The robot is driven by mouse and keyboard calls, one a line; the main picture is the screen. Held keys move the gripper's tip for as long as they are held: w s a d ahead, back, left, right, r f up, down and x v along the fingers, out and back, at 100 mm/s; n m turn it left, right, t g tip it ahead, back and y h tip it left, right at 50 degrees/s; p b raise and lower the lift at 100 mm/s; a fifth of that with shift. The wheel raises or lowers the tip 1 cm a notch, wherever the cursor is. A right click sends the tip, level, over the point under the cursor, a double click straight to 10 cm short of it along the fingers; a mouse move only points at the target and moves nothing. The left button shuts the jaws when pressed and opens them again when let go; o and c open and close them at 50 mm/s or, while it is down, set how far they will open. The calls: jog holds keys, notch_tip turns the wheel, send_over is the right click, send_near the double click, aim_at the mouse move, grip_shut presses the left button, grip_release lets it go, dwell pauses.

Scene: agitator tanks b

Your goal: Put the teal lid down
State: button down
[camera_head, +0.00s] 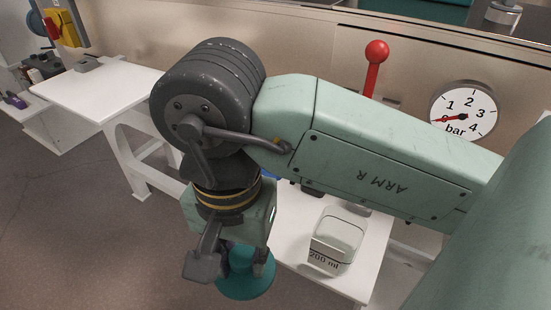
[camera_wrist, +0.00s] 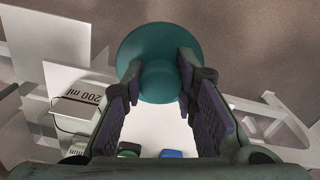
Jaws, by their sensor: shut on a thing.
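The teal lid (camera_head: 243,285) is a round disc with a knob, held below my arm in the head view. My gripper (camera_wrist: 158,80) is shut on the lid's knob, with one finger on each side. In the wrist view the lid (camera_wrist: 160,42) shows against the brown floor, past the edge of the white table (camera_wrist: 185,131). In the head view it hangs at the left side of this table (camera_head: 350,276), with floor behind it. Its height above the table is hard to tell. My arm hides part of the table and the gripper's fingers in the head view.
A clear container marked 200 ml (camera_head: 338,241) stands on the table, right of the lid. Small blue (camera_wrist: 172,154) and green (camera_wrist: 128,153) things show low in the wrist view. A red-knobbed lever (camera_head: 376,60) and gauge (camera_head: 463,110) are behind. Another white table (camera_head: 100,90) stands left.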

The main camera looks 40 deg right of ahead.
jog(key=w+d, duration=0.3)
jog(key=w+d+f+p, duration=0.1)
jog(key=w+d, duration=0.3)
jog(key=w+d+p, duration=0.1)
jog(key=w+d, duration=0.2)
jog(key=w, duration=0.1)
jog(key=shift+w+d+f, duration=0.15)
jog(key=shift+w, duration=0.1)
notch_tip(320, 180, down, 3)
jog(key=shift+f+p, duration=0.15)
jog(key=shift+p, duration=0.3)
jog(key=shift+f+b, duration=0.4)
jog(key=c, duration=1.3)
grip_release()
jog(key=shift+r, duration=0.1)
notch_tip(320, 180, up, 12)
jog(key=shift+r, duration=0.2)
